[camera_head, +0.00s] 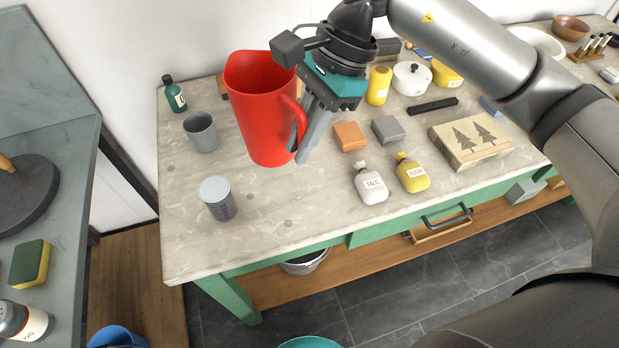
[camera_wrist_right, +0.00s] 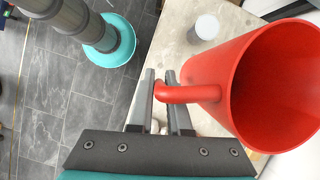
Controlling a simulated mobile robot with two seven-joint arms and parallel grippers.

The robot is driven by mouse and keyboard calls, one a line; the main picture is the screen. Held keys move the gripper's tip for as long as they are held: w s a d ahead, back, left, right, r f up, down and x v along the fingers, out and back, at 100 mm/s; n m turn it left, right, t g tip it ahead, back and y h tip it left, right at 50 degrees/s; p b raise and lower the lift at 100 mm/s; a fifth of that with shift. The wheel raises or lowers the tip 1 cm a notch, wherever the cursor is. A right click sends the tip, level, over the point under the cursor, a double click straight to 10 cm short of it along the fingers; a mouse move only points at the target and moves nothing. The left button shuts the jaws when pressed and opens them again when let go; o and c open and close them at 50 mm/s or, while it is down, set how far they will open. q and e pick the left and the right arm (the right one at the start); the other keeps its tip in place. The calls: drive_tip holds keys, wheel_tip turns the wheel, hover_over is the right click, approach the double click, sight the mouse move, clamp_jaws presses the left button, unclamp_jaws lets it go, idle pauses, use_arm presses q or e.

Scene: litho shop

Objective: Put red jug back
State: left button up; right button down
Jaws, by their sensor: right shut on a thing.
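The red jug (camera_head: 262,115) is upright in the head view, above the left part of the stone-topped table; it seems to be held off the top. My right gripper (camera_head: 305,150) is shut on the jug's handle. In the right wrist view the handle lies between the two fingers of the gripper (camera_wrist_right: 167,95), and the red jug (camera_wrist_right: 225,85) opens toward the right with an empty-looking inside. My left gripper is not in view.
On the table (camera_head: 290,220) stand a grey cup (camera_head: 201,132), a lidded jar (camera_head: 217,198), a dark green bottle (camera_head: 175,95), a talc bottle (camera_head: 370,184) and a yellow bottle (camera_head: 411,173).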

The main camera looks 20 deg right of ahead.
drive_tip(key=r+m+t, duration=0.1)
drive_tip(key=m, duration=0.1)
drive_tip(key=r+m+p, duration=0.1)
drive_tip(key=m, duration=0.1)
drive_tip(key=shift+w+r+m+t, duration=0.15)
drive_tip(key=shift+w+m+t, duration=0.15)
drive_tip(key=shift+w+t, duration=0.1)
wheel_tip(320, 180, down, 18)
drive_tip(key=m+t+b, duration=0.1)
drive_tip(key=m, duration=0.3)
drive_tip(key=shift+w+d+f+t+h+b, duration=0.2)
drive_tip(key=shift+w+d+t+h+b, duration=0.15)
drive_tip(key=shift+w+d, duration=0.1)
drive_tip(key=shift+f, duration=0.15)
drive_tip(key=c, duration=0.9)
unclamp_jaws()
drive_tip(key=shift+s, duration=0.1)
drive_tip(key=shift+o, duration=0.2)
